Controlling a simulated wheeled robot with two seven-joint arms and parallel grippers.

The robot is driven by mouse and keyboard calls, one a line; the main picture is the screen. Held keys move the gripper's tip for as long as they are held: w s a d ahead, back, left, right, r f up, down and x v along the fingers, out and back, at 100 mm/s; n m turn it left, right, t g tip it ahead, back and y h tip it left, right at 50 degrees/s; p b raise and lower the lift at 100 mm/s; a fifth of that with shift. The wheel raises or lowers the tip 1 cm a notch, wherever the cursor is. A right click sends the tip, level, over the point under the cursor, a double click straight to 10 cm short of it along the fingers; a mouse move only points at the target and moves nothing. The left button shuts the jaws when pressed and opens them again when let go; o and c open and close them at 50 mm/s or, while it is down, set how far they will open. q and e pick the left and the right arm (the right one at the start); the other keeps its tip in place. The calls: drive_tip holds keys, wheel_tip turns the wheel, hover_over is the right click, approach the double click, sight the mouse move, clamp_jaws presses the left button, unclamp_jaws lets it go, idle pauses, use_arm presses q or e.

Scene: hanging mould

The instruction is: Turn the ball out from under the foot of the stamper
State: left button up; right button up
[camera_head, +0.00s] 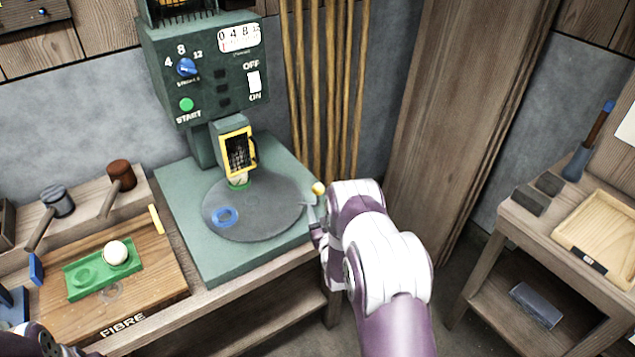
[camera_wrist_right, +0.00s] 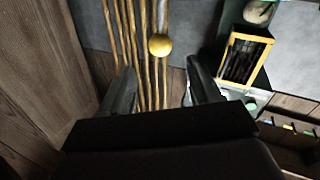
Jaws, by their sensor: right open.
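The stamper is a dark green machine (camera_head: 205,75) whose foot (camera_head: 238,150) has a yellow frame. A pale ball (camera_head: 238,180) sits in a green ring on the round grey turntable (camera_head: 265,215), directly under the foot. The foot (camera_wrist_right: 245,60) and what looks like the ball (camera_wrist_right: 258,12) also show upside down in the right wrist view. A yellow knob (camera_head: 319,188) stands at the turntable's right edge. My right gripper (camera_head: 312,212) is open beside it; in the wrist view the knob (camera_wrist_right: 160,45) appears between the spread fingertips (camera_wrist_right: 160,88), not gripped. Only part of my left arm shows, bottom left.
A green tray (camera_head: 75,288) with a second pale ball (camera_head: 116,253) is on the wooden board at left. Wooden poles (camera_head: 330,90) stand behind the knob. A side bench (camera_head: 520,215) is at right.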

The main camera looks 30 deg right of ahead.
sight(317, 186)
drive_tip(key=x, duration=0.9)
drive_tip(key=shift+w+d+f, duration=0.1)
drive_tip(key=shift+w+f, duration=0.05)
drive_tip(key=shift+w, duration=0.1)
drive_tip(key=shift+w+d+f, duration=0.15)
drive_tip(key=shift+w+d, duration=0.05)
drive_tip(key=shift+w, duration=0.3)
clamp_jaws()
drive_tip(key=shift+s+a, duration=0.1)
